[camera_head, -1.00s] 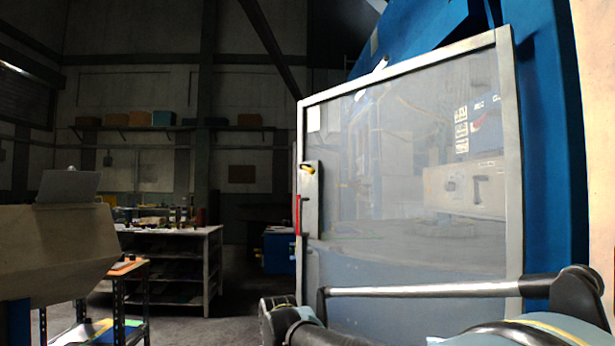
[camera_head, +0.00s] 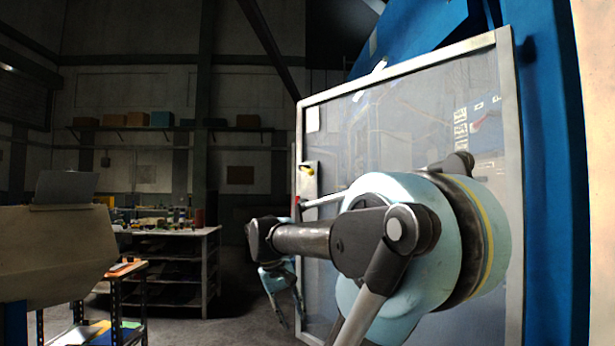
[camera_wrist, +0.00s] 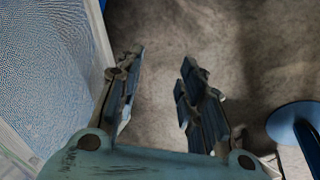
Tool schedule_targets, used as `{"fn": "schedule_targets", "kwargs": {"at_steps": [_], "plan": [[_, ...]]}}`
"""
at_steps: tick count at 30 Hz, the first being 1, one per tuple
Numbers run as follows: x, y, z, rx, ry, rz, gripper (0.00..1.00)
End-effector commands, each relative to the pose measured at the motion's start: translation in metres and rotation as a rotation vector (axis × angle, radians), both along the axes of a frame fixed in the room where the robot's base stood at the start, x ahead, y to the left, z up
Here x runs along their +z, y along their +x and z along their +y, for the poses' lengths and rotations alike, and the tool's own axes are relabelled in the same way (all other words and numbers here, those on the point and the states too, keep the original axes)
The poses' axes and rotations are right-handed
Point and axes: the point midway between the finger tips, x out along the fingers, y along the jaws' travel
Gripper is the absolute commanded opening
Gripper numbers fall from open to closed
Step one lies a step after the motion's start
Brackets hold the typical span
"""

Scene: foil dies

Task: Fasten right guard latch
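The right guard is a framed clear door (camera_head: 400,80) standing in front of the blue machine. Its latch plate (camera_head: 308,180), with a yellow part (camera_head: 307,169) near the top, sits on the left frame edge. The lower latch, where a red handle showed earlier, is mostly hidden behind my arm. My gripper (camera_wrist: 160,85) is open and empty in the wrist view, its two fingers apart above the concrete floor. The guard's panel (camera_wrist: 40,65) is left of the fingers there.
The blue machine column (camera_head: 550,150) stands right of the guard. A workbench (camera_head: 190,250) with small items and a low rack (camera_head: 125,300) stand at left. A blue round disc (camera_wrist: 298,120) is at right in the wrist view. The floor between bench and guard is clear.

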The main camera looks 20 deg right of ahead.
Motion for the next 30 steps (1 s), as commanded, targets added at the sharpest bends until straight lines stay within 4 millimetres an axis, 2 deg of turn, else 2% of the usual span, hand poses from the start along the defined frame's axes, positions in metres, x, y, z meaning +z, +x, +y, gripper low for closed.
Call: {"fn": "schedule_targets", "kwargs": {"at_steps": [1, 3, 15, 21, 30], "plan": [[0.021, 0.017, -0.006, -0.009, -0.036, 0.007, 0.35], [0.046, 0.036, -0.016, -0.025, -0.089, 0.016, 0.35], [0.182, 0.155, -0.058, -0.124, -0.395, 0.04, 0.35], [0.243, 0.216, -0.07, -0.18, -0.549, 0.033, 0.35], [0.322, 0.304, -0.074, -0.27, -0.779, 0.0, 0.35]]}}
